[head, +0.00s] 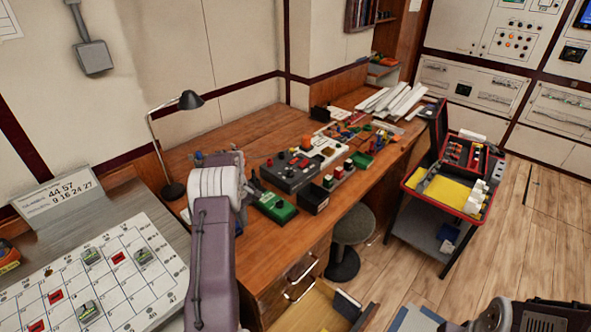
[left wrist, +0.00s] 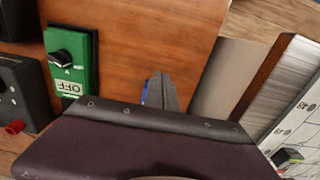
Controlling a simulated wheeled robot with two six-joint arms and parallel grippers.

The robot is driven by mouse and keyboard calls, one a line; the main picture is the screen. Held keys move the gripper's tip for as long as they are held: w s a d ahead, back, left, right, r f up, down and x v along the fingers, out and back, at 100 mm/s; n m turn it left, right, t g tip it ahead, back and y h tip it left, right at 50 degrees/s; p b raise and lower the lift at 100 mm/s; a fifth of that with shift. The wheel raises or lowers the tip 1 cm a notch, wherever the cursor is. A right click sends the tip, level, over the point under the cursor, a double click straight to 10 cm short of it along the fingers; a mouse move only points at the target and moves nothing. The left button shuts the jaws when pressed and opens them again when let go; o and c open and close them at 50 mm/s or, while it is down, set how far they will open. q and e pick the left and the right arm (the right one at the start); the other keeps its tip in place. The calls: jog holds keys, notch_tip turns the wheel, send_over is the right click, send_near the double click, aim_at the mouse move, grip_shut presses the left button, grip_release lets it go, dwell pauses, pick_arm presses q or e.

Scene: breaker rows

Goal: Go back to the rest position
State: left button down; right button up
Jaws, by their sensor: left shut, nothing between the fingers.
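My left arm reaches up from the bottom of the head view, and my left gripper (head: 216,158) is over the left part of the wooden desk (head: 262,240). The wrist partly hides it. In the left wrist view the narrow dark fingertips (left wrist: 160,92) are shut with nothing between them, over bare wood. A green switch box (head: 277,207) with a black knob stands on the desk, right of my gripper and apart from it. In the left wrist view the green box (left wrist: 68,70) shows a label reading OFF, upside down. My right gripper is not in view.
A white grid board (head: 115,270) with small breakers lies at the left. A black lamp (head: 172,188) stands behind my left arm. A grey control box (head: 292,172) and an open black box (head: 314,198) are on the desk. A round stool (head: 353,225) and a red-rimmed cart (head: 440,205) stand at the right.

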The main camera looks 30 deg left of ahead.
pick_arm(q)
jog(key=w+d+r+m+t, duration=0.1)
jog(key=w+d+r+m, duration=0.3)
jog(key=d+r, duration=0.55)
jog(key=s+d+r+m, duration=0.1)
jog(key=s+d+r, duration=0.1)
jog(key=d, duration=0.4)
jog(key=s+d+r+m, duration=0.1)
jog(key=s+d, duration=0.1)
jog(key=d, duration=0.3)
jog(key=s+d+f+m, duration=0.3)
jog(key=s+m, duration=0.1)
jog(key=s, duration=0.5)
jog(key=s+d+f+m, duration=0.3)
jog(key=s+d+m, duration=0.1)
jog(key=s, duration=0.5)
jog(key=shift+m, duration=0.3)
